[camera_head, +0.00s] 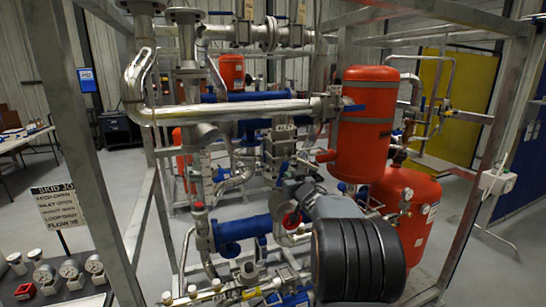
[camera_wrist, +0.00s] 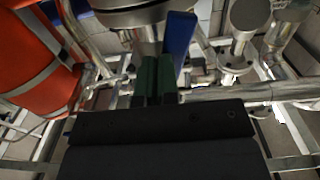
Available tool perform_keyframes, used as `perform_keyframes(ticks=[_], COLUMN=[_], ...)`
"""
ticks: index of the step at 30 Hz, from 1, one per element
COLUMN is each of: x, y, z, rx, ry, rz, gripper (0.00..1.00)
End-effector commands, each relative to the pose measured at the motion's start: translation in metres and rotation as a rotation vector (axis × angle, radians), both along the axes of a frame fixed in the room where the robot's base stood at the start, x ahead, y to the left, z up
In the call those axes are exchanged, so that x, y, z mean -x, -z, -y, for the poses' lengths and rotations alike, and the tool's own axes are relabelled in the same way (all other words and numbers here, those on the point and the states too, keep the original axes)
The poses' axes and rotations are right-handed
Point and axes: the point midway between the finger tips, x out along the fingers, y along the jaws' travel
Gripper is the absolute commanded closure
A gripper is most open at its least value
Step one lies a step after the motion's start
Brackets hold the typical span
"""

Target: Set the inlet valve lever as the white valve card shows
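The white valve card (camera_head: 57,205) stands at the left; its line for the inlet reads "INLET OPEN", and some other lines are hard to read. In the wrist view a blue lever (camera_wrist: 179,42) stands at a slant beside a grey flanged fitting (camera_wrist: 130,14). I cannot tell from its marking whether this is the inlet lever. My gripper (camera_wrist: 157,75) has its two green fingers close together, with the lever just beyond and to the right of the right finger. Whether they touch is unclear. In the head view my dark arm hides the fingers.
A red upright tank (camera_head: 366,125) and a second red tank (camera_head: 405,205) stand close to my arm. A silver pipe (camera_head: 230,110) crosses above. Grey frame posts (camera_head: 85,150) and blue pipe sections (camera_head: 240,228) crowd the skid. Gauges lie on a bench (camera_head: 70,296) at lower left.

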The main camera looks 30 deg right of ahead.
Motion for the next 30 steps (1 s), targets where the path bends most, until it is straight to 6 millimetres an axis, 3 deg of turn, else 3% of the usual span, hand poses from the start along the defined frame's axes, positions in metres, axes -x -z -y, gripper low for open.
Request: perform_keyframes(ticks=[21, 30], x=[0.002, 0.006], y=[-0.008, -0.006], z=[0.022, 0.016], rx=[0.000, 0.001], ry=[0.000, -0.002], rz=[0.007, 0.010], gripper=[1.00, 1.00])
